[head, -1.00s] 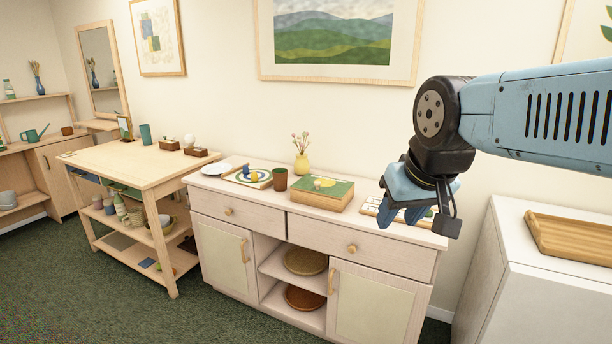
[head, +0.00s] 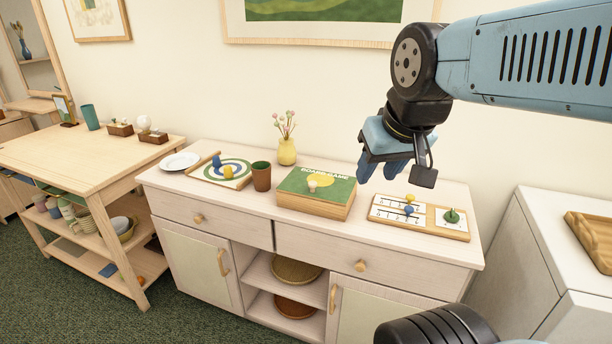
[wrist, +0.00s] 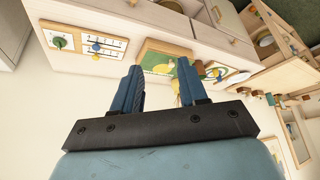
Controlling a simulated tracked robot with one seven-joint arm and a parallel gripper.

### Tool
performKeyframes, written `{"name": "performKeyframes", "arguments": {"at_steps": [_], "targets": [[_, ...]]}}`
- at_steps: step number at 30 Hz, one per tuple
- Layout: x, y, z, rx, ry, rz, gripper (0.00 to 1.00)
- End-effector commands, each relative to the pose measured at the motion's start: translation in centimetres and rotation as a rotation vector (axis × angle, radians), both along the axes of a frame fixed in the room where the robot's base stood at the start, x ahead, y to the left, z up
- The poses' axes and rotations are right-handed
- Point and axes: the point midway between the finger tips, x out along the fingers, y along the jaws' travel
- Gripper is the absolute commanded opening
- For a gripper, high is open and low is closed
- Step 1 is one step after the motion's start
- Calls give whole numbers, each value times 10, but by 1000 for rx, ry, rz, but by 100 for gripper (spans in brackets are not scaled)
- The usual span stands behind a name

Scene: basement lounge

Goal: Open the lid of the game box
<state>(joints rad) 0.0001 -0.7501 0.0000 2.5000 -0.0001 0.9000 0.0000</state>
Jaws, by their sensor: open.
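The game box (head: 316,193) is a wooden box with a green and yellow printed lid, lying closed on the sideboard top. My gripper (head: 381,172) is open and empty, in the air above and to the right of the box in the head view. In the wrist view, the blue fingers of my gripper (wrist: 160,92) are spread apart, and the game box (wrist: 162,60) shows beyond and between them, not touched.
On the sideboard (head: 250,206), a brown cup (head: 261,176), a target board (head: 225,172), a white plate (head: 179,161) and a yellow vase (head: 287,152) stand left of or behind the box. A counting board (head: 419,217) lies right of it. A white cabinet (head: 540,250) is at right.

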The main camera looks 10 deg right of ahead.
Motion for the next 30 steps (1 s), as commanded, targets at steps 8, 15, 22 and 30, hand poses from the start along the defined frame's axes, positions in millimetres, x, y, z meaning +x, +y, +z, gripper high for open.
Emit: {"name": "performKeyframes", "arguments": {"at_steps": [8,15,22,30], "targets": [[0,0,0,0,0,0,44],[7,-3,-8,-55,65,37,56],[28,-15,-35,-254,272,165,56],[60,-29,-63,-527,521,344,56]]}}
